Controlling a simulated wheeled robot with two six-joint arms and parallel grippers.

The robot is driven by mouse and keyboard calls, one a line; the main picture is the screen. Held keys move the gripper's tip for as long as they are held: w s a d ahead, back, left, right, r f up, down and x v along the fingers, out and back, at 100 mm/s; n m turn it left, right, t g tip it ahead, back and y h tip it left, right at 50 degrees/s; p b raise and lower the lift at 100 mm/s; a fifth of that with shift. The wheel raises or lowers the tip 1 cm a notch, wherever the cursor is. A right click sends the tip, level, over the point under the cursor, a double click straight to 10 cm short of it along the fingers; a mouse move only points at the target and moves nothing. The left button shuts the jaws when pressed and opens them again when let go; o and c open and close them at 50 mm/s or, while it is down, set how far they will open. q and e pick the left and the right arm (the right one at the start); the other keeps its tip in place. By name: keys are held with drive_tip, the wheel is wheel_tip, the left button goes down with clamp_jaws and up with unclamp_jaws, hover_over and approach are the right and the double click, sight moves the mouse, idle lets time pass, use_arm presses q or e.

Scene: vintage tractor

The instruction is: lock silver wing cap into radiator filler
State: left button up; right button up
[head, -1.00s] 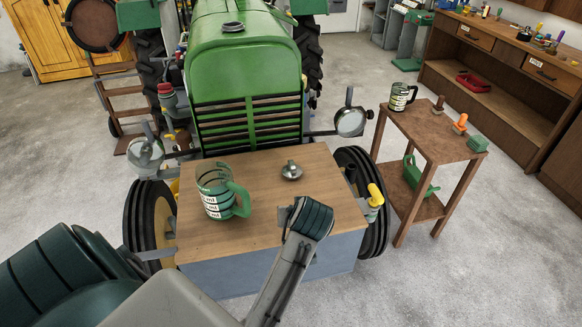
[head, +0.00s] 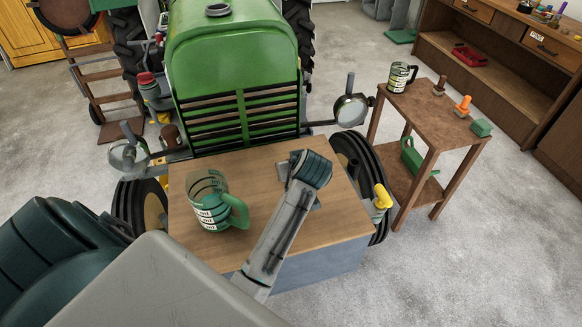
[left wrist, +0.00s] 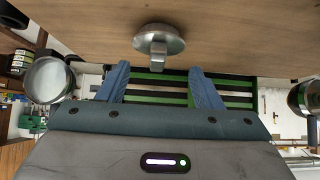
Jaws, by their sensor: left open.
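The silver wing cap (left wrist: 158,42) lies on the wooden board in front of the tractor grille. In the head view my left arm hides it. The radiator filler (head: 218,9) is a dark round opening on top of the green hood, near the top edge of the head view. My left gripper (left wrist: 160,84) is open and empty, its two blue fingers apart. In the left wrist view the cap is just beyond the fingertips, roughly centred between them, with its tab pointing toward the gripper. My right gripper is in neither view.
A clear measuring jug with a green handle (head: 212,205) stands on the board (head: 255,258), left of my arm. Headlamps (head: 350,110) (head: 128,155) flank the grille.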

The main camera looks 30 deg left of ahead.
use_arm(q)
drive_tip(key=shift+w+a+f, duration=0.15)
drive_tip(key=shift+a+f, duration=0.1)
drive_tip(key=shift+w+a+f, duration=0.15)
drive_tip(key=shift+w+a, duration=0.1)
drive_tip(key=p+x, duration=0.2)
drive_tip(key=x, duration=0.2)
drive_tip(key=shift+w+p, duration=0.2)
drive_tip(key=shift+p, duration=0.1)
drive_tip(key=shift+w+a+f, duration=0.15)
drive_tip(key=shift+a+f, duration=0.05)
drive_tip(key=shift+d, duration=0.1)
drive_tip(key=c, duration=0.5)
drive_tip(key=shift+c, duration=0.7)
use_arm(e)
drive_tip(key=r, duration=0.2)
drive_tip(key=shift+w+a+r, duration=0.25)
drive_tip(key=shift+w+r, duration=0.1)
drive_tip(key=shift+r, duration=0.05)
use_arm(q)
drive_tip(key=shift+r, duration=0.1)
